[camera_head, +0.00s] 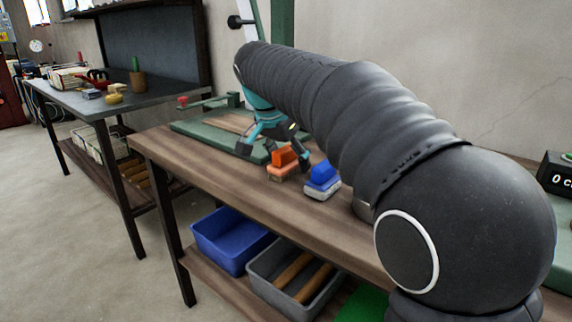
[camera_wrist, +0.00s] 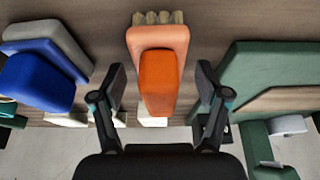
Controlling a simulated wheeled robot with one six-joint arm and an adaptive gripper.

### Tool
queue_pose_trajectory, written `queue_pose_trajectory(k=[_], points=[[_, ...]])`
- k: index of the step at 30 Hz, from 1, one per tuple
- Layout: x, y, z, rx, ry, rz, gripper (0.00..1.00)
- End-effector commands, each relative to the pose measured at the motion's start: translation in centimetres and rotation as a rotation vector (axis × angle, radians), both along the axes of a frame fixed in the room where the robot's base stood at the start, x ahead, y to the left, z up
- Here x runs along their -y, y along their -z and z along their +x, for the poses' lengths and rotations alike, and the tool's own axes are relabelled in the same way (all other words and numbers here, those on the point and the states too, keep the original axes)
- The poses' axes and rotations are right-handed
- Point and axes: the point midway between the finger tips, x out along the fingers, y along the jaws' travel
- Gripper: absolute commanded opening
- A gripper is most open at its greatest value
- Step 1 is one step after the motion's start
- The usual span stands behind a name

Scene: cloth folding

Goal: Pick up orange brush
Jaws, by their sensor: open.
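The orange brush (camera_head: 284,160) lies on the wooden workbench (camera_head: 240,196), with a darker orange handle block on a paler orange base. In the wrist view the orange brush (camera_wrist: 158,80) is centred between the two fingers, with pale bristles at its top end. My gripper (camera_wrist: 160,90) is open, one finger on each side of the brush, with a gap showing on both sides. In the head view my gripper (camera_head: 272,152) is just above and behind the brush. I cannot tell its exact height above the bench.
A blue and grey brush (camera_head: 322,182) lies close to the right of the orange one. A green board (camera_head: 190,128) is behind and left. A blue bin (camera_head: 230,240) and a grey bin (camera_head: 262,280) sit on the lower shelf. The bench front is clear.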

Motion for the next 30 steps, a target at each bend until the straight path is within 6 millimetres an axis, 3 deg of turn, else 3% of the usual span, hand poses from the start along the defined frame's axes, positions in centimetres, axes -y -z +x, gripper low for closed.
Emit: queue_pose_trajectory(k=[4, 5, 12, 14, 15, 23, 30], points=[[0.0, 0.0, 0.0, 0.000, 0.000, 0.000, 0.75], [0.0, 0.0, 0.0, 0.000, 0.000, 0.000, 0.70], [0.0, 0.0, 0.0, 0.000, 0.000, 0.000, 0.10], [0.0, 0.0, 0.0, 0.000, 0.000, 0.000, 0.09], [0.0, 0.0, 0.0, 0.000, 0.000, 0.000, 0.03], [0.0, -0.3, 0.0, 0.000, 0.000, 0.000, 0.03], [0.0, -2.5, 0.1, 0.003, 0.001, 0.001, 0.03]])
